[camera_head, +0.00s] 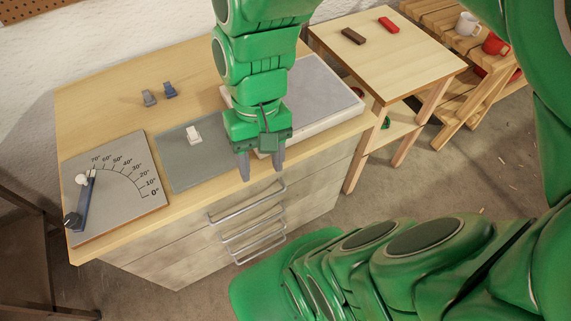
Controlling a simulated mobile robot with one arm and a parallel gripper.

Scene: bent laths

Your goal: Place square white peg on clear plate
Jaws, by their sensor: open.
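A small white block (194,135), which looks like the square white peg, stands on a plain grey plate (209,171) in the middle of the worktop. This plate has no markings and may be the clear plate. Another grey plate (125,205) at the left carries an angle scale, a dark blue lever and a white rounded knob (82,179). My gripper (261,167) is open and empty, fingers pointing down, near the worktop's front edge. It is to the right of the white block and apart from it. My arm hides part of the worktop behind it.
A white-rimmed tray with a grey surface (323,88) is at the worktop's right, partly behind my gripper. A side table (400,62) holds a brown and a red block. Drawer handles (250,204) project in front.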

